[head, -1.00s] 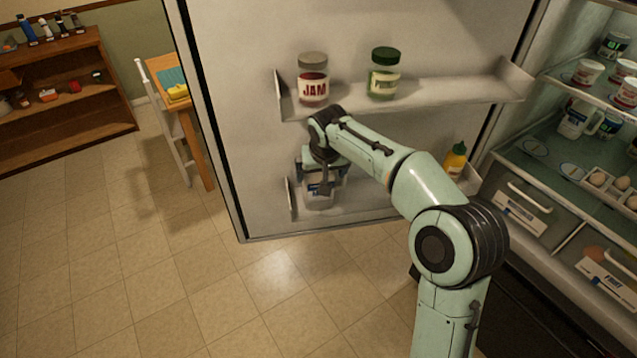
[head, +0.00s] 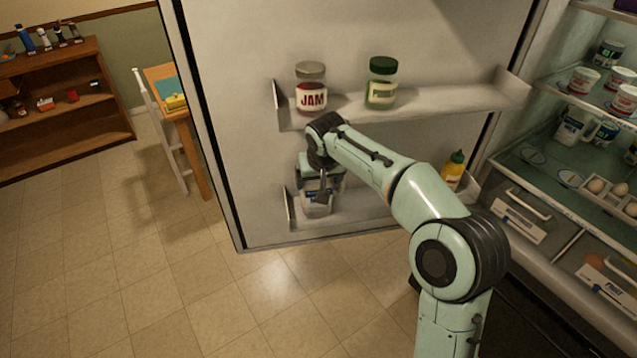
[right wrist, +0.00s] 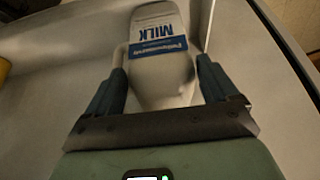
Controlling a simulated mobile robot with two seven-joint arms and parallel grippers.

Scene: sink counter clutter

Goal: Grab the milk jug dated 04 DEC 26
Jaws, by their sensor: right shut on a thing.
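A white milk jug (head: 318,208) with a blue label stands in the lower shelf of the open fridge door. In the right wrist view the jug (right wrist: 160,60) shows "MILK" upside down; no date is readable. My right gripper (head: 322,188) is at the jug, its arm reaching in from the lower right. In the right wrist view the fingers of the gripper (right wrist: 162,92) close on both sides of the jug. The gripper and wrist hide part of the jug in the head view. Another white jug (head: 571,126) stands inside the fridge. My left gripper is not in view.
A jam jar (head: 311,88) and a green-lidded jar (head: 381,84) stand on the upper door shelf (head: 440,100), above my wrist. A yellow bottle (head: 453,169) stands right of the jug. The floor (head: 150,270) left of the door is clear.

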